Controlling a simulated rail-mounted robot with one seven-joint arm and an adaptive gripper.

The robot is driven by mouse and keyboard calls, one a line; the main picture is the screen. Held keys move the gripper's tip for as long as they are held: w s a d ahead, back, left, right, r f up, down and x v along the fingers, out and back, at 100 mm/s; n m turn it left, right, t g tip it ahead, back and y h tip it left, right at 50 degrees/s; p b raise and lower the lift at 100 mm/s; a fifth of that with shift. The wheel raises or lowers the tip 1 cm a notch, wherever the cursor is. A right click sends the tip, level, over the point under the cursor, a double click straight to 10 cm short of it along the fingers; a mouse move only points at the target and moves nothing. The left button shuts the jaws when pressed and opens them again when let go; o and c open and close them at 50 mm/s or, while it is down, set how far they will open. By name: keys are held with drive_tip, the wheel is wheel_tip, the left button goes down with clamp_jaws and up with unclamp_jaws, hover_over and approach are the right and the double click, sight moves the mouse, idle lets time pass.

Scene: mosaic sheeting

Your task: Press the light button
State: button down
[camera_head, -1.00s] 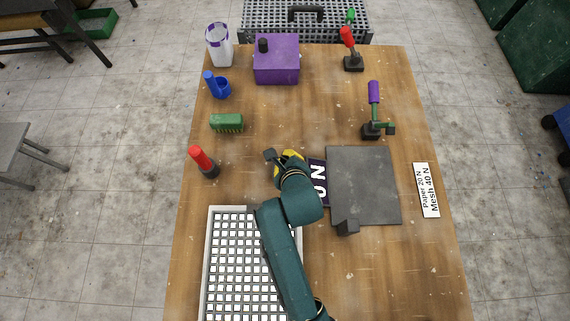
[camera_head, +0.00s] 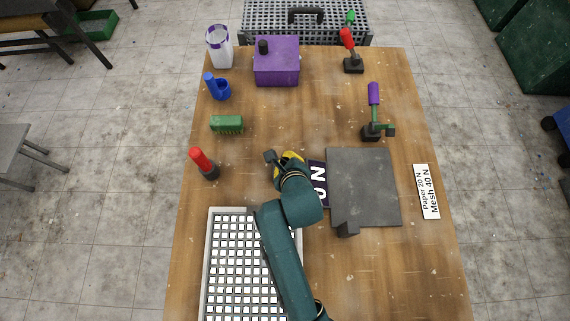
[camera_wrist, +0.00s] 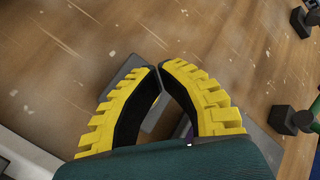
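My gripper (camera_head: 280,158) has yellow ribbed fingers with dark inner faces and is over the middle of the table. In the wrist view the fingertips (camera_wrist: 158,69) meet, with nothing visible held between them. A small dark grey block (camera_head: 270,156) lies at the fingertips in the head view. It shows partly behind the fingers in the wrist view (camera_wrist: 122,80); whether they touch it is unclear. No part is clearly marked as the light button. A dark sign (camera_head: 318,174) with white characters ending in "N" is partly hidden by my arm.
A grey plate (camera_head: 364,185) with a small block (camera_head: 347,229) lies right of my arm. A white-keyed grid tray (camera_head: 209,218) is at front left. A red-handled tool (camera_head: 201,159), green brush (camera_head: 227,123) and purple box (camera_head: 277,70) stand farther left and back. A label (camera_head: 427,190) lies right.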

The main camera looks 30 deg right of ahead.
drive_tip(key=shift+f, duration=0.1)
drive_tip(key=shift+s+f, duration=0.1)
drive_tip(key=shift+f, duration=0.5)
drive_tip(key=shift+r+p, duration=0.35)
wheel_tip(320, 180, up, 7)
drive_tip(key=p, duration=0.5)
drive_tip(key=shift+f+p, duration=0.2)
drive_tip(key=shift+p, duration=0.15)
drive_tip(key=shift+f, duration=0.1)
